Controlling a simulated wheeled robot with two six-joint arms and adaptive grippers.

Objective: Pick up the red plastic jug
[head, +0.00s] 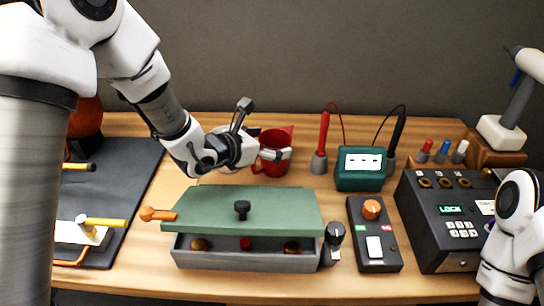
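The red plastic jug (271,164) stands upright toward the back of the wooden table, left of the middle. My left gripper (264,128) is at the jug's left side, fingers spread apart. One finger points up behind the jug's left edge and the other reaches across its front. Whether the fingers touch the jug, I cannot tell. Part of the jug is hidden behind the gripper. My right arm shows at the right edge, and its gripper is out of the picture.
A grey box with a green lid (285,210) stands in front of the jug. A teal meter (361,180) and a red probe (322,135) stand to its right. A black keypad box (445,240) is farther right. A dark mat (125,170) lies at left.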

